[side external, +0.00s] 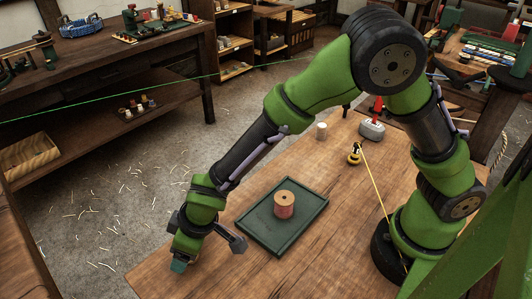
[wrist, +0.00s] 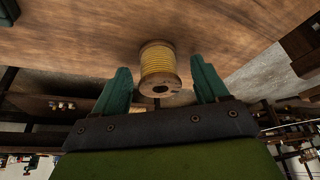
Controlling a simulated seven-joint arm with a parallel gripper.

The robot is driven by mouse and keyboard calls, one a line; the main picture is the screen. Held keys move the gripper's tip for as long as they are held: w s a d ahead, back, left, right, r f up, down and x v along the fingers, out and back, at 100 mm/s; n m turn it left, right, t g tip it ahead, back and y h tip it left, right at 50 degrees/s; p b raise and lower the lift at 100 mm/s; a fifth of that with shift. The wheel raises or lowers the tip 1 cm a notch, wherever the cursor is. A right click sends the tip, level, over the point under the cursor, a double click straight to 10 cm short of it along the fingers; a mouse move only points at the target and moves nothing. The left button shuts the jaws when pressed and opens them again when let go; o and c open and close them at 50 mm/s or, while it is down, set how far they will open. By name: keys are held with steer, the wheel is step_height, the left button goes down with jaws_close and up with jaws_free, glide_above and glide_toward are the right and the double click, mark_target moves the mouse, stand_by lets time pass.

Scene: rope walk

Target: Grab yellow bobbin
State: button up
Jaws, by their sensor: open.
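The yellow bobbin (wrist: 158,62), wound with yellow thread between wooden end discs, is in the upper middle of the wrist view. It appears between the two green fingers of my gripper (wrist: 160,68), with space showing on both sides. My gripper is open and empty. In the side view my gripper (side external: 180,264) is low at the table's left front edge. The yellow bobbin does not show there; it seems hidden by my gripper.
A dark green tray (side external: 258,231) bearing a pinkish-red bobbin (side external: 284,207) lies right of my gripper on the wooden table (side external: 330,255). Farther back are a white cylinder (side external: 321,131), a yellow-and-black item (side external: 355,153) with a yellow line, and a grey-and-red object (side external: 372,130).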

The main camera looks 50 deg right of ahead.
steer(key=shift+f, duration=0.15)
steer(key=c, duration=1)
steer(key=shift+c, duration=0.2)
